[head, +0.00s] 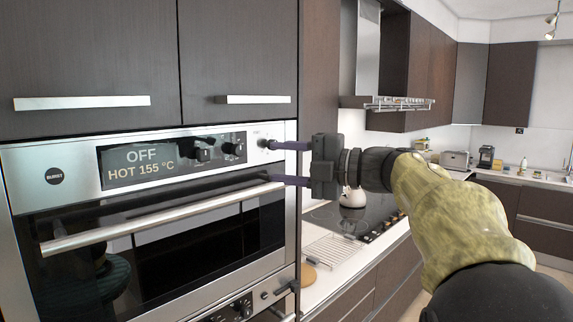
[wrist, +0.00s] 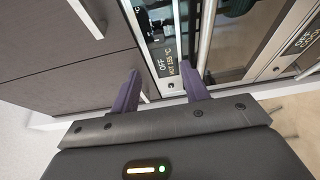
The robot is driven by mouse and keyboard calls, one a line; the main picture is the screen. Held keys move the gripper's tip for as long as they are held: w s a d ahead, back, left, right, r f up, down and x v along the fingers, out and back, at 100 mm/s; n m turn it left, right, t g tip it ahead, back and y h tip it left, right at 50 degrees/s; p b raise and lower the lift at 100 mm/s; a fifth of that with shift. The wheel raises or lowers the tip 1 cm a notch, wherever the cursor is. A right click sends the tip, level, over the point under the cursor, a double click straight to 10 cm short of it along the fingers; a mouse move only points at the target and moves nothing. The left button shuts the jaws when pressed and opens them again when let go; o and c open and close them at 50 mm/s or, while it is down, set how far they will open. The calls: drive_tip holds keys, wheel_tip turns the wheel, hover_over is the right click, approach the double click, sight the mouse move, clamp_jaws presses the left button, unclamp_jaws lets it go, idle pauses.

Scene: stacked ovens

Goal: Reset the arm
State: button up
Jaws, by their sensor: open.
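My gripper (head: 276,163) is in front of the right part of the upper oven (head: 52,205) in the head view, its two purple fingers apart and pointing left. The upper finger is near the round knob at the right of the control panel; I cannot tell whether it touches. The lower finger is by the right end of the oven's handle bar (head: 165,220). The panel's display (head: 142,163) reads OFF and HOT 155 °C. In the wrist view the open fingers (wrist: 163,88) show with nothing held between them, and the oven's display (wrist: 165,66) is beyond them.
A lower oven (head: 236,308) sits beneath. Dark cabinet doors with bar handles (head: 82,102) are above. To the right, a counter holds a cooktop (head: 370,222), a kettle (head: 352,197), a wire rack (head: 330,252) and a toaster (head: 455,160). A hood (head: 365,60) hangs above the cooktop.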

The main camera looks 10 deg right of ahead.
drive_tip(key=w+d+f+m+t+h, duration=0.4)
drive_tip(key=w+f+m+t+h, duration=0.35)
drive_tip(key=m, duration=0.65)
wheel_tip(320, 180, down, 13)
drive_tip(key=s+d+m+g+h+p, duration=0.1)
drive_tip(key=s+d+m+g+h, duration=0.15)
drive_tip(key=m+h, duration=0.45)
drive_tip(key=s+a+f+m+g, duration=0.1)
drive_tip(key=s+f+m+g, duration=0.3)
drive_tip(key=s+f, duration=0.7)
drive_tip(key=s+a+f+m+g+p, duration=0.1)
drive_tip(key=s+f+m+g, duration=0.3)
drive_tip(key=s+f+g, duration=0.4)
drive_tip(key=s+a+f, duration=0.1)
drive_tip(key=s+f, duration=0.3)
drive_tip(key=f, duration=0.1)
drive_tip(key=shift+s, duration=0.15)
drive_tip(key=shift+h, duration=0.25)
